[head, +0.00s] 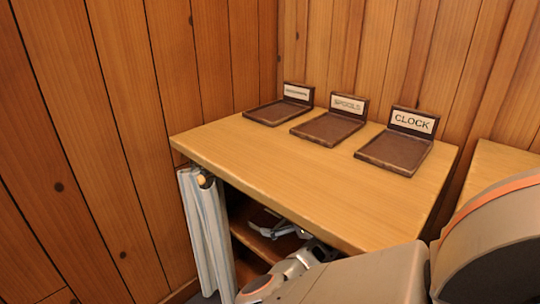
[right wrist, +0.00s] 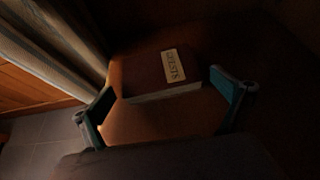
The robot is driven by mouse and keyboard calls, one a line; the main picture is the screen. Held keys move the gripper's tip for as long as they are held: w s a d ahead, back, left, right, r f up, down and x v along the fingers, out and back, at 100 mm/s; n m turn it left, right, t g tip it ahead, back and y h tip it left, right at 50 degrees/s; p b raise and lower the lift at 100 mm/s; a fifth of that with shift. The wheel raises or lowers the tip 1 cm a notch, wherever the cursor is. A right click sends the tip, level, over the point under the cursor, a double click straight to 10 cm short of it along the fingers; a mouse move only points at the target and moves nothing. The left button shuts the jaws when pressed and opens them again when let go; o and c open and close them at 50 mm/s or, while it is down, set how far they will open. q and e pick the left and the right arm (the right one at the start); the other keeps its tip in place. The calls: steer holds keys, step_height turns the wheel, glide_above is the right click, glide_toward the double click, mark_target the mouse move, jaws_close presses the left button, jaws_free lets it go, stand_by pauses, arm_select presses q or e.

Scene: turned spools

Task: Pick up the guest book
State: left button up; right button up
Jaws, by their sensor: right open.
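The guest book (right wrist: 150,78) lies flat on a wooden shelf board in the right wrist view. It is dark brown with pale page edges and a light label reading GUESTS. My right gripper (right wrist: 162,88) is open, with one finger on either side of the book's near part; I cannot tell whether they touch it. In the head view my right gripper (head: 268,226) is inside the cabinet below the top, partly hidden by the top's edge. The book is not visible there. My left gripper is not in view.
The cabinet (head: 250,165) has a clear front top. Three dark trays stand at its back: a left one (head: 272,114), a middle one (head: 327,130) and one labelled CLOCK (head: 388,154). A striped curtain (head: 205,235) hangs at the left of the opening. Plank walls stand close behind.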

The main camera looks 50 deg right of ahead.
mark_target(272, 217)
steer(key=b+x, duration=0.1)
steer(key=x, duration=0.2)
steer(key=shift+w+f, duration=0.2)
steer(key=shift+w, duration=0.6)
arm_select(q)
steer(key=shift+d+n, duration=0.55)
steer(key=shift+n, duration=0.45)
arm_select(e)
steer(key=c, duration=1.1)
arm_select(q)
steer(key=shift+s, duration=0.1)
arm_select(e)
steer(key=shift+o, duration=0.2)
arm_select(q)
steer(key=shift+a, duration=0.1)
arm_select(e)
steer(key=shift+r, duration=0.1)
